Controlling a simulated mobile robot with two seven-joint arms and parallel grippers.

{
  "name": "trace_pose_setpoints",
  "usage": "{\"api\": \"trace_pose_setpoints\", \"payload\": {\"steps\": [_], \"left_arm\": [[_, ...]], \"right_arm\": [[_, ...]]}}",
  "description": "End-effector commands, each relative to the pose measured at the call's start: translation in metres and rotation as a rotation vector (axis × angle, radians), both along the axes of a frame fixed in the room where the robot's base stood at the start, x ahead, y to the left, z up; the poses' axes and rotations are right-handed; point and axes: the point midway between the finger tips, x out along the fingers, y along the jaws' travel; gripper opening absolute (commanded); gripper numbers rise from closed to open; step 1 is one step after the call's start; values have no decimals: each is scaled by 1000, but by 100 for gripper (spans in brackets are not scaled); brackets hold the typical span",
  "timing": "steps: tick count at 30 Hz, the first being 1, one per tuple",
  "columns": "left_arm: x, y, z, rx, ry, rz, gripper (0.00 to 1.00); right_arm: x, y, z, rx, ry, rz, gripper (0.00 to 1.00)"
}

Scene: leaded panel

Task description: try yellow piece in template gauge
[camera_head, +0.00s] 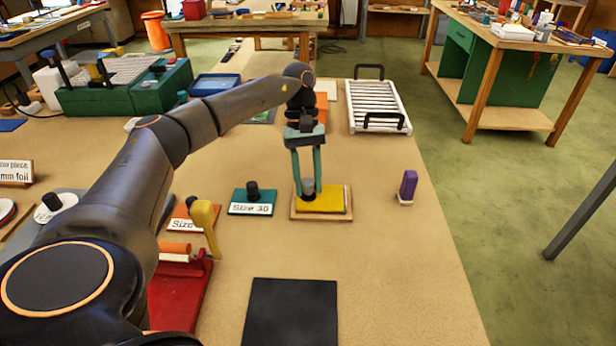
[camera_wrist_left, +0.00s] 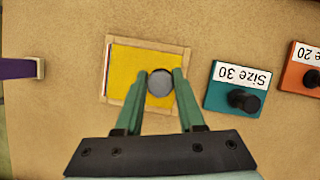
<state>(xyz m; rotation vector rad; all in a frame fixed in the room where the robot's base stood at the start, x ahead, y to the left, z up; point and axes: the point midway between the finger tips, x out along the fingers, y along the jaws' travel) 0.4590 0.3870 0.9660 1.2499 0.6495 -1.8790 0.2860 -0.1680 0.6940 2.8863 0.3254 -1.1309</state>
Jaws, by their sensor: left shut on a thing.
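The yellow piece (camera_head: 328,200) is a flat plate with a grey knob (camera_head: 308,186). It lies within the light wooden frame of the template gauge (camera_head: 322,217) on the bench. In the left wrist view the yellow piece (camera_wrist_left: 126,75) shows inside the gauge's rim (camera_wrist_left: 150,41), with a narrow pale and dark strip along its left side. My left gripper (camera_head: 308,183) points down and is shut on the grey knob (camera_wrist_left: 160,83). I cannot tell whether the piece sits fully down in the frame. My right gripper is not in view.
A teal Size 30 block (camera_head: 252,202) and an orange Size 20 block (camera_head: 190,217) stand left of the gauge. A purple-handled tool (camera_head: 408,186) stands to its right. A black mat (camera_head: 290,312) lies in front, and a slatted rack (camera_head: 377,105) is behind. Bench between is clear.

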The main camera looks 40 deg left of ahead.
Motion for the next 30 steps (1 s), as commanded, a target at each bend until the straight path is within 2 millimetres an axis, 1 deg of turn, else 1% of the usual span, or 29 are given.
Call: {"api": "trace_pose_setpoints", "payload": {"steps": [7,17,30], "left_arm": [[0,0,-1,-1,-1,-1,0],[0,0,-9,-1,-1,-1,0],[0,0,1,0,-2,-1,0]], "right_arm": [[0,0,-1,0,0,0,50],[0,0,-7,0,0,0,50],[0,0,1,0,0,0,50]]}}
